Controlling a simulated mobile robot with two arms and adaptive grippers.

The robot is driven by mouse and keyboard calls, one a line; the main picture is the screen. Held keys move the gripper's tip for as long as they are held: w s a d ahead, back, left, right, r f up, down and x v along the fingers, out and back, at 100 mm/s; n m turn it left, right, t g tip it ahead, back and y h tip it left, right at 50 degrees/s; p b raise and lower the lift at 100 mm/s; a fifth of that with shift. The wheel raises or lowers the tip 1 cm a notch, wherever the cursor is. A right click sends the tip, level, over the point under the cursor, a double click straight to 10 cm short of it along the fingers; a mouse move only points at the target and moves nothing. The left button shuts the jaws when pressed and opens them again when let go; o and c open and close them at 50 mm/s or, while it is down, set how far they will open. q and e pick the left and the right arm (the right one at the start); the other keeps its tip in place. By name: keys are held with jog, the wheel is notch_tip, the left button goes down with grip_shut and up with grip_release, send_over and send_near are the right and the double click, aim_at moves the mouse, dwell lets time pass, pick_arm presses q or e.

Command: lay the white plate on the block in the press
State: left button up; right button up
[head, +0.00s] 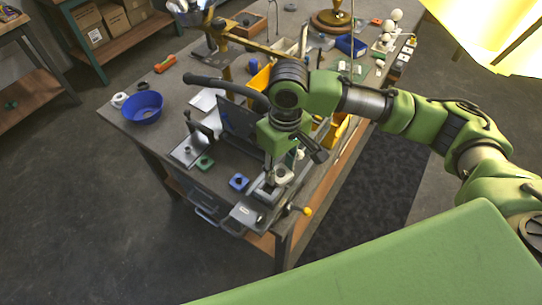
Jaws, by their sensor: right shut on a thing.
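My right gripper (283,163) points down over the front corner of the workbench. It is shut on the small white plate (284,174), which is partly covered by the fingers. The plate is over or right beside the grey metal press (266,191) at the bench edge. I cannot tell whether the plate touches anything below it. The block in the press is not clearly visible behind the gripper and plate. My left gripper is not in view.
A blue piece (239,182) and a green piece (204,163) lie left of the press. A dark upright panel (238,121) stands behind them. A yellow knob (307,211) sticks out at the bench edge. A blue bowl (142,107) stands at the left; bench space beside it is free.

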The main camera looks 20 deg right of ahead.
jog(key=shift+w+a+f+n+p, duration=0.2)
jog(key=shift+w+a+n+p, duration=0.2)
jog(key=shift+a+n+p, duration=0.15)
jog(key=shift+w+a+f+n+p, duration=0.2)
jog(key=shift+w+a+n+p, duration=0.2)
jog(key=shift+p, duration=0.25)
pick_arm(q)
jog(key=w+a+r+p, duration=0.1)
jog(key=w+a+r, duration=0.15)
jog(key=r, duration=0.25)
pick_arm(e)
jog(key=shift+n, duration=0.75)
jog(key=f+b, duration=0.1)
jog(key=f, duration=0.1)
jog(key=f+b, duration=0.2)
jog(key=w+f+b, duration=0.1)
jog(key=f+b, duration=0.1)
jog(key=shift+a+f, duration=0.15)
jog(key=shift+a, duration=0.2)
jog(key=shift+f+b, duration=0.35)
jog(key=shift+b, duration=0.2)
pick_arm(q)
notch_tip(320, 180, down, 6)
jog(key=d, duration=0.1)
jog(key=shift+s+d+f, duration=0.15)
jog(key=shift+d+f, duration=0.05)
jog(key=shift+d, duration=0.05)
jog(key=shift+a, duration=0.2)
